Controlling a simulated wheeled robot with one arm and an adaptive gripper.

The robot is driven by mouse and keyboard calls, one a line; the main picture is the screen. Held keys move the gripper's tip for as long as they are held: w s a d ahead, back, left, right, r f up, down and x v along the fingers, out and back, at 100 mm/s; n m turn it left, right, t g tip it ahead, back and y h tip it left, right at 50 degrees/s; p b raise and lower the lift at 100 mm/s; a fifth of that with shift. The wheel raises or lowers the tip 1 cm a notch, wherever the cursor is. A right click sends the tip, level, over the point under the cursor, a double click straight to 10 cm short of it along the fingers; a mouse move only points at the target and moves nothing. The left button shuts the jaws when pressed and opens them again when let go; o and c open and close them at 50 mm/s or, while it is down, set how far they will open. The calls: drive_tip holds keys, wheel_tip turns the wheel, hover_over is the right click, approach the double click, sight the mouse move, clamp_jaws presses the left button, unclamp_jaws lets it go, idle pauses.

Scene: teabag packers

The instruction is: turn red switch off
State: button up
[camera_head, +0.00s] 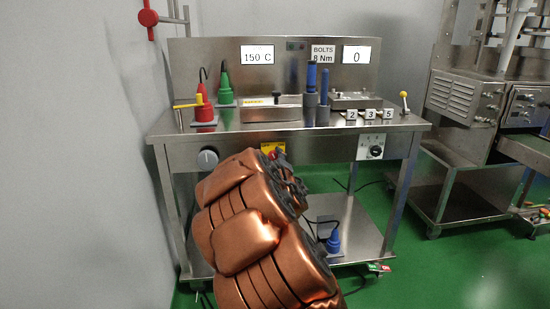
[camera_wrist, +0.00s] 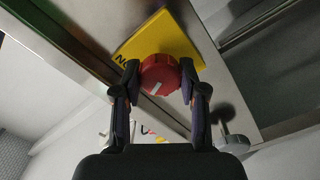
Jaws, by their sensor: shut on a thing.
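The red switch (camera_wrist: 160,74) is a round red knob with a white mark, on a yellow plate (camera_wrist: 182,38) on the steel front panel. In the head view the yellow plate (camera_head: 272,148) shows at the middle of the bench front, and most of the knob is hidden behind my arm. My gripper (camera_wrist: 160,82) has one finger on each side of the red knob and is shut on it. The white mark on the knob lies at a slant in the wrist view. Lettering on the plate is partly covered.
A grey knob (camera_head: 208,158) and a black dial (camera_head: 376,151) flank the switch. Green floor (camera_head: 440,265) is open at right.

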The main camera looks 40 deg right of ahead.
drive_tip(key=n, duration=0.4)
drive_tip(key=shift+n, duration=0.3)
idle(0.3)
drive_tip(key=o, duration=1.1)
drive_tip(key=shift+o, duration=0.2)
